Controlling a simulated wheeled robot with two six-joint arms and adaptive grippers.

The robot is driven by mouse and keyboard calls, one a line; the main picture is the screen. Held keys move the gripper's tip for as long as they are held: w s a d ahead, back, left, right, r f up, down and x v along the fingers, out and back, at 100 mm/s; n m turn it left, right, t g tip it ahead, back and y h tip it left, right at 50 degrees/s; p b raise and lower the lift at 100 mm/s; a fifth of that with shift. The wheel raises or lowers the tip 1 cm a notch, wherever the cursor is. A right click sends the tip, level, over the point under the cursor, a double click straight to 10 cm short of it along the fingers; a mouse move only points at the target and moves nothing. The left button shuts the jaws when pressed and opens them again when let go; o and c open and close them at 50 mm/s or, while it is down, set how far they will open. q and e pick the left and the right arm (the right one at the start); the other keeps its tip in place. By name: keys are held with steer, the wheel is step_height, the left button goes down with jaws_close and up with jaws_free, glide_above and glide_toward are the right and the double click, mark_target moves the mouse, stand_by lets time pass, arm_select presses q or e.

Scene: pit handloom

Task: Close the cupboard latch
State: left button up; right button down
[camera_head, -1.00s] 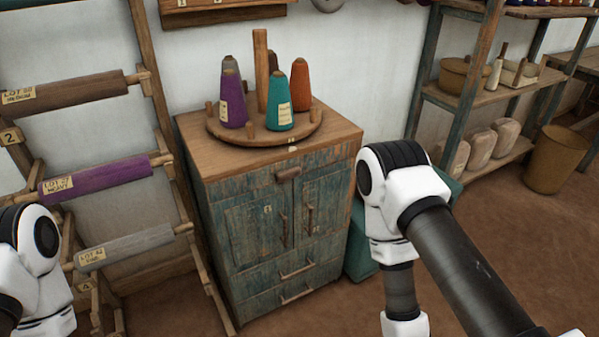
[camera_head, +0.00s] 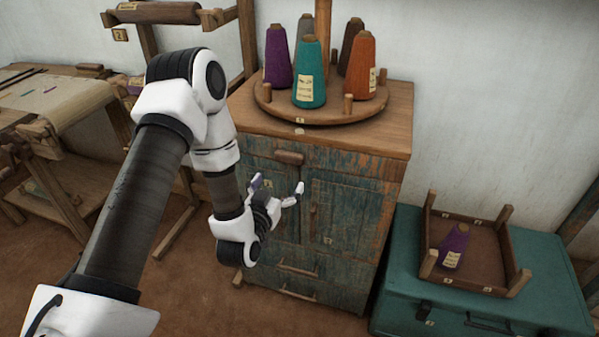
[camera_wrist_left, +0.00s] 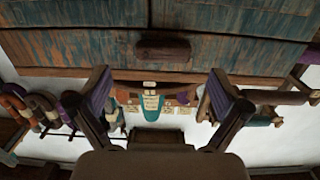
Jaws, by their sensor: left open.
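The cupboard (camera_head: 350,215) is a worn blue-green wooden cabinet with two doors below a rail. Its latch (camera_head: 289,157), a short brown wooden bar, lies roughly horizontal at the top of the doors. The latch also shows in the left wrist view (camera_wrist_left: 163,49), above and between my fingers. My left gripper (camera_head: 278,186) is open and empty in front of the doors, just below the latch in the head view and apart from it. Its two fingers also frame the left wrist view (camera_wrist_left: 160,85). The gripper and forearm hide part of the left door and the handles. My right gripper is out of view.
A round wooden stand (camera_head: 330,117) with several yarn cones sits on the cupboard top. A teal trunk (camera_head: 400,270) stands to the right, carrying an upturned stool-like tray (camera_head: 480,270) with a purple cone (camera_head: 455,245). Racks with a loom stand left. The floor in front is bare.

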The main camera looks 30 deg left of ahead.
mark_target(288, 159)
arm_select(q)
steer(key=shift+w+a+r+t, duration=0.15)
steer(key=shift+w+r, duration=0.25)
steer(key=shift+w, duration=0.15)
steer(key=shift+w+a+r+t, duration=0.1)
steer(key=shift+w+r+t, duration=0.05)
steer(key=shift+w+r, duration=0.3)
steer(key=x, duration=0.6)
steer(key=shift+s+a+f+p, duration=0.1)
steer(key=shift+a+f+p, duration=0.1)
steer(key=shift+p, duration=0.2)
steer(key=c, duration=0.9)
